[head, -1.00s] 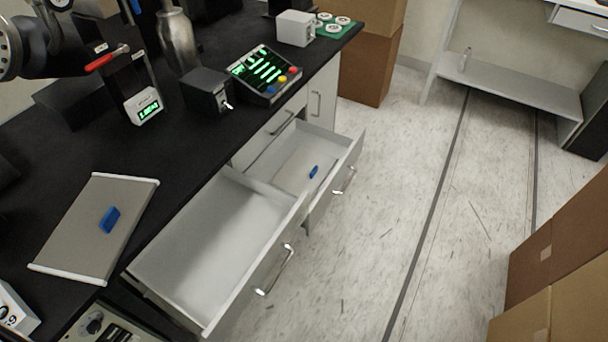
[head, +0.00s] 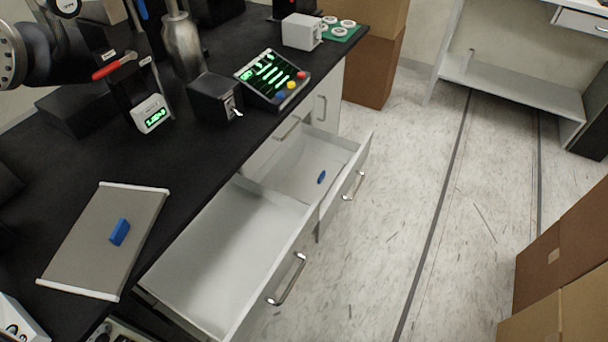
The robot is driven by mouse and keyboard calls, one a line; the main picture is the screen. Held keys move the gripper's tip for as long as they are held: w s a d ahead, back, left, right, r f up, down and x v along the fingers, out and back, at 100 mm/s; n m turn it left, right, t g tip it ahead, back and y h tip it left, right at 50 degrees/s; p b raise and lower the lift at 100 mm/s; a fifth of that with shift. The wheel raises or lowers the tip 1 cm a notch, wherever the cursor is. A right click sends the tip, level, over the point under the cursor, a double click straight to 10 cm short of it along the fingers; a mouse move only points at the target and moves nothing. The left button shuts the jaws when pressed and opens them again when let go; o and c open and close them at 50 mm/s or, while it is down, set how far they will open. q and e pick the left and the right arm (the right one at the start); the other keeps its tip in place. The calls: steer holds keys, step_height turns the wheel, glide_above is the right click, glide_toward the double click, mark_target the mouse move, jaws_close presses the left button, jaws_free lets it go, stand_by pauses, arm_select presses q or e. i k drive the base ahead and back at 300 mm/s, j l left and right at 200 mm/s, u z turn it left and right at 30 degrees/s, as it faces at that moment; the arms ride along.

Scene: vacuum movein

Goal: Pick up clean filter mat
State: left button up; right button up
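A flat grey-beige filter mat (head: 90,232) with white end strips and a blue grip block (head: 120,231) lies on the black worktop at the left. A blue grip (head: 321,177) also shows inside the farther open drawer (head: 354,176), on a pale flat surface that looks like a second, lighter mat (head: 300,168). Its edges are hard to tell from the drawer floor. No label shows which mat is clean. Neither of my grippers is in view.
The nearer drawer (head: 274,262) is open and empty. A control box with coloured buttons (head: 272,78), a small black box (head: 214,97), a green-display gauge (head: 152,114) and a steel cylinder (head: 181,48) stand on the worktop. Cardboard boxes (head: 565,270) stand at right. The floor between is clear.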

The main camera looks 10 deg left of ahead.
mark_target(312, 177)
steer(key=i+u, duration=0.15)
steer(key=u, duration=1.2)
steer(key=i+l+u, duration=0.15)
steer(key=l+u, duration=0.35)
steer(key=l, duration=0.35)
steer(key=l+u, duration=0.5)
steer(key=l, duration=0.3)
steer(key=k+l+u, duration=0.1)
steer(key=l+u, duration=0.4)
steer(key=l, duration=0.4)
